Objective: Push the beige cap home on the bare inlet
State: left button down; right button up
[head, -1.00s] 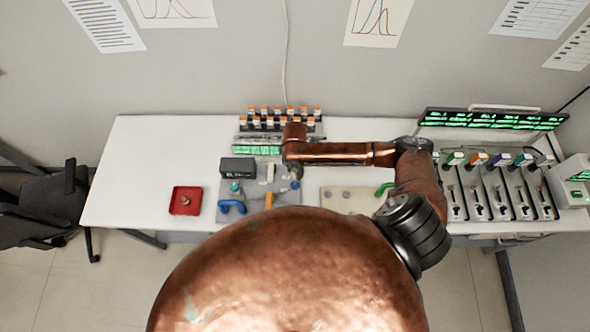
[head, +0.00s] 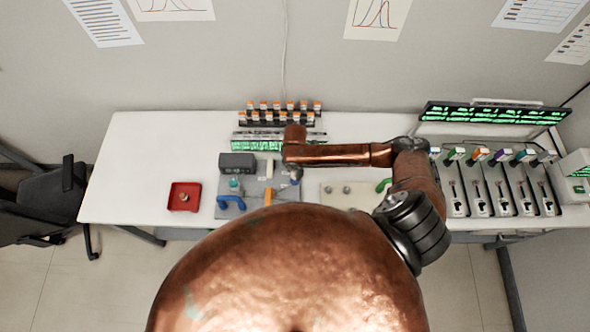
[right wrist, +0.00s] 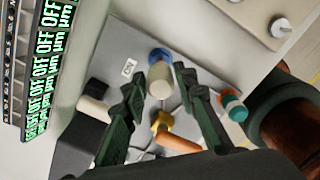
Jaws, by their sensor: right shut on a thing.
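In the right wrist view the beige cap (right wrist: 159,82) sits between the two dark fingertips of my right gripper (right wrist: 162,84), which is shut on it. Directly behind the cap is a blue ring-like fitting (right wrist: 158,55) on the grey plate (right wrist: 118,45). The cap overlaps this fitting, so I cannot tell whether it is seated or how large any gap is. In the head view my right gripper (head: 295,173) hangs at the right side of the plate, mostly hidden under my arm. My left gripper is in neither current view.
An orange fitting (right wrist: 161,123) and a teal, white and orange part (right wrist: 233,104) stand near the fingers. A dark box (head: 237,162) and blue handle (head: 230,203) are on the plate's left. A red tray (head: 185,197) lies farther left, with bare table around it.

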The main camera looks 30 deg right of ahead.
aim_at(295, 176)
jog(key=shift+f, duration=0.5)
jog(key=shift+r+p, duration=0.1)
jog(key=shift+p, duration=0.9)
dwell(1.3)
jog(key=shift+f+b, duration=0.8)
jog(key=shift+f, duration=1.05)
jog(key=o, duration=1.1)
jog(key=shift+r, duration=0.1)
jog(key=shift+o, duration=0.2)
notch_tip(295, 176, up, 12)
jog(key=shift+f, duration=0.25)
jog(key=shift+r, duration=0.25)
